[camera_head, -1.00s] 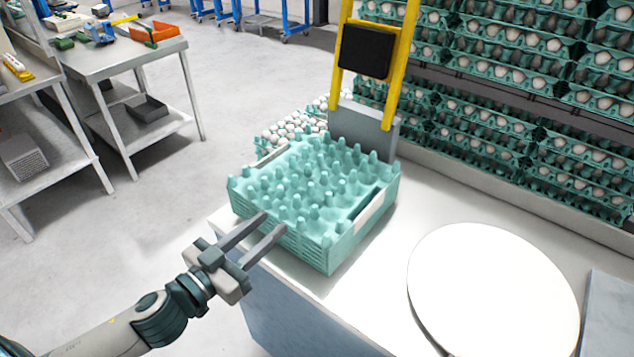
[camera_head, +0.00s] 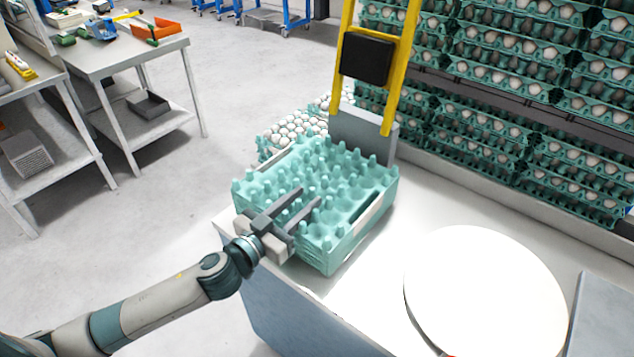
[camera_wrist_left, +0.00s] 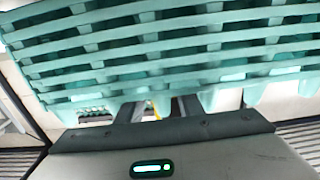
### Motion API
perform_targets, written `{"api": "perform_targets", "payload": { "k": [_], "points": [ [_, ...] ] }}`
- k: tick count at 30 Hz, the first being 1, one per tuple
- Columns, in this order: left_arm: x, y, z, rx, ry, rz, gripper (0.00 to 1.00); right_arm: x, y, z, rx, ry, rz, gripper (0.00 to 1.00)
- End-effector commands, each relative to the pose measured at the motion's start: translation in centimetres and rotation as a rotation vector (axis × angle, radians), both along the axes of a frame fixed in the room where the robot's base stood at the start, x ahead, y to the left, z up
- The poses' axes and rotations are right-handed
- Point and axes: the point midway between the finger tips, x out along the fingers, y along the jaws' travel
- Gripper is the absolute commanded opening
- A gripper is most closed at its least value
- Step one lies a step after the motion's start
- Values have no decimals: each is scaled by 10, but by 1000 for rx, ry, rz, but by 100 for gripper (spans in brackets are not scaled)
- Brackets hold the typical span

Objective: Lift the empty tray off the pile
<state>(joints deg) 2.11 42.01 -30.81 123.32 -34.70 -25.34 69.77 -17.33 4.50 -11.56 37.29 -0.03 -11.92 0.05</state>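The empty teal tray (camera_head: 345,205), with rows of raised pegs, is the top layer of a pile on the white table. The pile's stacked layers (camera_wrist_left: 150,45) fill the upper part of the left wrist view. My left gripper (camera_head: 307,194) is at the pile's near left edge. Its two fingers are apart, with nothing seen held between them, and reach over the top tray among the pegs. In the left wrist view the fingers (camera_wrist_left: 158,107) are partly hidden by the tray edge. I cannot tell whether they touch the tray. My right gripper is not in view.
A white round plate (camera_head: 487,300) lies on the table at right. A yellow frame with a black pad (camera_head: 367,55) stands behind the pile. Racks of egg-filled trays (camera_head: 520,100) line the back. A side workbench (camera_head: 110,58) stands at left, with open floor between.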

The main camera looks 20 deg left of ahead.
Motion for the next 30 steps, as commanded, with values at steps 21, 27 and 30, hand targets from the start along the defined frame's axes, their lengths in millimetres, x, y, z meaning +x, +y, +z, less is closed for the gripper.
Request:
{"api": "perform_targets", "payload": {
  "k": [21, 27, 30],
  "points": [
    [19, -6, 4, 2, -2, 0, 33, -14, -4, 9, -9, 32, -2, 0],
    [41, -11, 8, 2, -2, -1, 33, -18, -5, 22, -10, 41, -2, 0],
    [51, -15, 6, 1, 0, 0, 33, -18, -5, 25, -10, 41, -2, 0]
  ]
}}
